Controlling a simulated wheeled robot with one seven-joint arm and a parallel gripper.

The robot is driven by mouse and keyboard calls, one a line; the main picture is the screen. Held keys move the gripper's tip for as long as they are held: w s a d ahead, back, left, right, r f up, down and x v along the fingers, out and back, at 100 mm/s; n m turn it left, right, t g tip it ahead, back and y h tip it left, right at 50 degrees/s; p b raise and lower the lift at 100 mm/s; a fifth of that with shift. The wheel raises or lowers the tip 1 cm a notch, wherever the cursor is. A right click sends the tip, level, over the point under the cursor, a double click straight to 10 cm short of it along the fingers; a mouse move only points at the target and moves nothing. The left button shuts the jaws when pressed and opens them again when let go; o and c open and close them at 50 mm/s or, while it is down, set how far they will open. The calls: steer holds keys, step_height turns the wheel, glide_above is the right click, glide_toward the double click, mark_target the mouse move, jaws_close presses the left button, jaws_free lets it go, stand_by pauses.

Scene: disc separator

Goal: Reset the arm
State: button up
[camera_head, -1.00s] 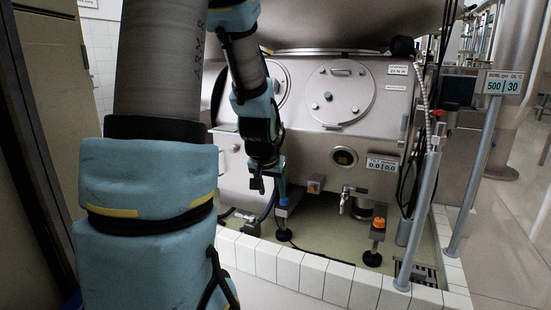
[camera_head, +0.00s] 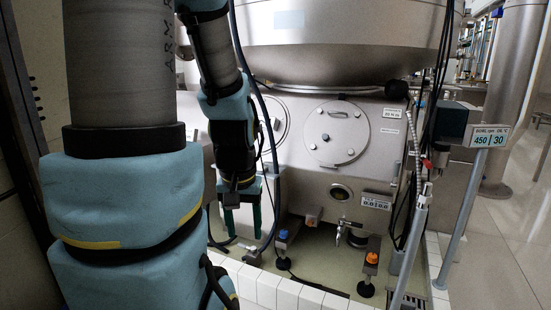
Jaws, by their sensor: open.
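My arm stands at the left of the head view, with blue padded covers. My gripper (camera_head: 242,218) hangs below the wrist and points down. Its two dark green fingers are apart, with nothing seen between them. It is in front of the lower left part of the steel disc separator (camera_head: 300,185). I cannot tell how far it is from the machine. The separator's round hatch (camera_head: 336,135) shows to the right of my gripper.
A white tiled curb (camera_head: 285,292) runs around the floor basin. A steel tap (camera_head: 341,232) and an orange-topped foot (camera_head: 370,270) are low on the machine. A display post (camera_head: 475,200) reads 450 and 30 at the right. Open floor lies beyond it.

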step_height(320, 180, up, 21)
steer(key=p, duration=1.8)
steer(key=shift+f, duration=0.15)
steer(key=shift+d, duration=0.1)
